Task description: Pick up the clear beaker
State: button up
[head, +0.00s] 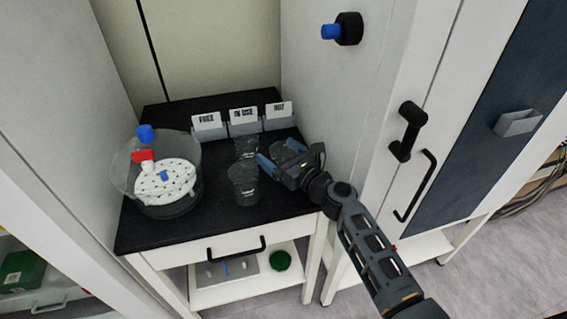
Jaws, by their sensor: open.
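Two clear beakers stand upright on the black bench top in the head view. The nearer clear beaker (244,184) stands near the middle of the bench, and the farther clear beaker (246,147) is just behind it, partly overlapped by the nearer one. My gripper (268,160) is to the right of both beakers, with its blue fingers pointing left toward them. It is open and holds nothing that I can see. Whether a fingertip touches a beaker cannot be told from here.
A round clear vessel (127,172) with a white perforated disc stands on the left of the bench (150,232). Labelled card holders (243,126) line the back. A white cabinet wall (335,95) rises close on the right. The bench's front strip is clear.

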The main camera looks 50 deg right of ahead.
jog(key=c, duration=1.1)
